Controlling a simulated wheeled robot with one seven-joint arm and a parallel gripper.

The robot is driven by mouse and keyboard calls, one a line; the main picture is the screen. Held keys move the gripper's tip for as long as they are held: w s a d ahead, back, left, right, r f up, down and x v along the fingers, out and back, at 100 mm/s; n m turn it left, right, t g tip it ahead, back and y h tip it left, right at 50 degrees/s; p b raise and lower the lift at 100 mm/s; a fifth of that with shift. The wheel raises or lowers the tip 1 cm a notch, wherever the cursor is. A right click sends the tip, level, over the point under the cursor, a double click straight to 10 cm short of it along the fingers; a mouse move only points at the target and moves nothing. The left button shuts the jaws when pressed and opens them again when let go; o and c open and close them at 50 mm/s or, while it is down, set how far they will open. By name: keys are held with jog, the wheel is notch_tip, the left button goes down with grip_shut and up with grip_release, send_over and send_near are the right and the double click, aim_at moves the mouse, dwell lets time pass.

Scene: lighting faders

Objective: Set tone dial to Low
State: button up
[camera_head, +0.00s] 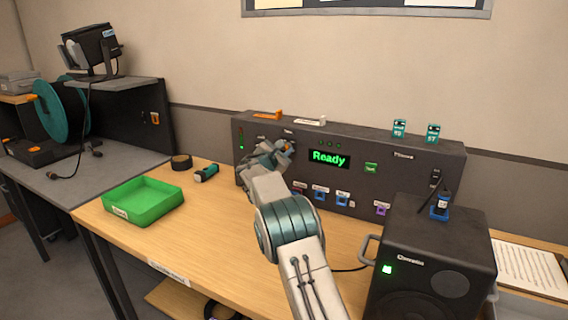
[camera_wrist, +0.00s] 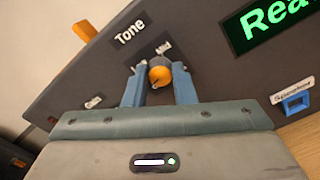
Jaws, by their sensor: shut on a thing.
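The tone dial (camera_wrist: 159,73) is an orange-faced knob on the dark panel, under the label "Tone" in the wrist view. A "Mid" label (camera_wrist: 163,47) sits just above the dial, and a small label too blurred to read is to its lower left. My gripper (camera_wrist: 159,84) is shut on the dial, with one blue finger on each side of it. In the head view my gripper (camera_head: 276,154) is at the left part of the console, and my arm hides most of the dial there.
The console (camera_head: 400,178) carries a green "Ready" display (camera_head: 328,158) and several coloured sockets. A black speaker (camera_head: 430,260) stands at the front right. A green tray (camera_head: 142,199), a flashlight (camera_head: 207,173) and a tape roll (camera_head: 181,162) lie on the wooden table to the left.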

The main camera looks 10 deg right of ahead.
jog(key=m+b, duration=0.3)
jog(key=b, duration=0.1)
jog(key=m+b, duration=0.2)
jog(key=shift+f+m+b, duration=0.3)
jog(key=shift+b, duration=0.1)
jog(key=m+b, duration=0.4)
jog(key=m, duration=0.1)
jog(key=shift+r+m, duration=0.15)
jog(key=shift+m, duration=0.15)
jog(key=shift+b, duration=0.3)
jog(key=shift+d, duration=0.1)
jog(key=o, duration=1)
